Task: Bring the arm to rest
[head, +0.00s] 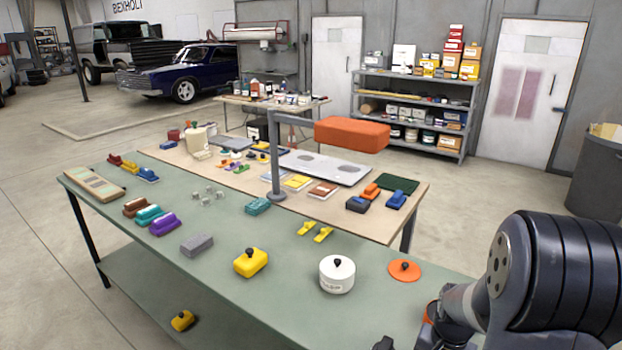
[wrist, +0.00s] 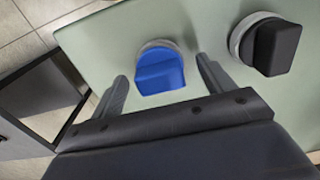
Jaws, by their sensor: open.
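My gripper (wrist: 160,88) shows in the wrist view with its two fingers spread wide apart. A blue knob-like piece (wrist: 160,72) on a pale round base lies on the green table top, beyond and between the fingertips in the picture. I see no contact between it and the fingers. A black knob-like piece (wrist: 275,45) on a grey base stands to the right of the right finger. In the head view my dark arm is at the lower right, and the gripper end is mostly cut off at the bottom edge.
The green table (head: 222,215) holds a white lidded pot (head: 337,276), an orange disc (head: 404,270), a yellow block with a black knob (head: 250,263) and a grey block (head: 196,244). Behind, an orange padded arm (head: 351,133) overhangs a beige table (head: 400,212). A dark bin (head: 596,180) stands right.

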